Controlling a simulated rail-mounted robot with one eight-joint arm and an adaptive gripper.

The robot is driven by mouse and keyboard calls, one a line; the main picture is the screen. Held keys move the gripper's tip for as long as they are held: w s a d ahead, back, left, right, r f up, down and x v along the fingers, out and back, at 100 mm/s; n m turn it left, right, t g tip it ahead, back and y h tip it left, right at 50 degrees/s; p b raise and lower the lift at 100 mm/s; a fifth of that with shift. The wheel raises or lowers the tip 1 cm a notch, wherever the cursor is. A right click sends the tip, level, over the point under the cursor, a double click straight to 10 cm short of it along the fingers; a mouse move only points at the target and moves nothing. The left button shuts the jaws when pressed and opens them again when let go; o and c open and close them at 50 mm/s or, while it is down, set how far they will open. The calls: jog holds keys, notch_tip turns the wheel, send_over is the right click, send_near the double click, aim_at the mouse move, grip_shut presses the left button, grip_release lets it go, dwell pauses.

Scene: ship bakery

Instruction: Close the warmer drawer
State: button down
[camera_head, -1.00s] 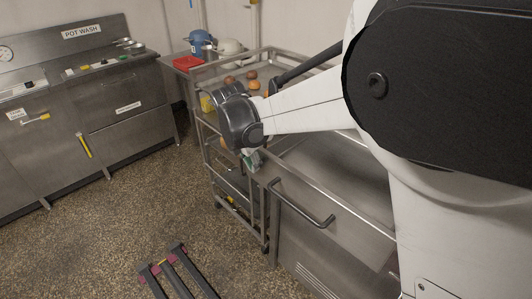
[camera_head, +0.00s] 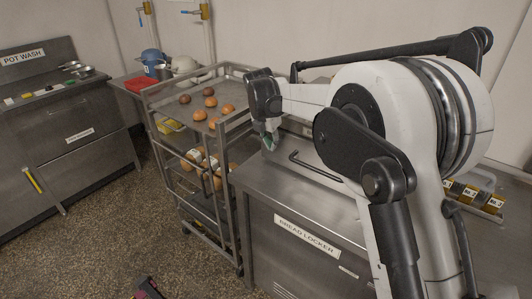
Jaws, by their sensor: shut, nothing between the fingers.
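The drawer front (camera_head: 308,151) is a steel panel with a dark bar handle (camera_head: 318,170). It stands at the back of a flat steel top, in the middle of the picture. My arm hides its right part, and I cannot tell whether it sits flush. My gripper (camera_head: 268,140) points down at the left end of the drawer front, left of the handle. Its fingers are small and dark with greenish pads, shut and empty. I cannot tell whether they touch the panel.
The bread locker (camera_head: 260,240) stands below and in front of the drawer, with its top clear. A wheeled rack (camera_head: 226,128) with round buns (camera_head: 200,114) stands close on the left. The pot wash unit (camera_head: 85,130) is at far left. Open floor (camera_head: 110,235) lies at front left.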

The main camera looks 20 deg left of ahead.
jog(key=shift+w+d, duration=0.15)
jog(key=shift+w, duration=0.6)
jog(key=shift+r, duration=0.1)
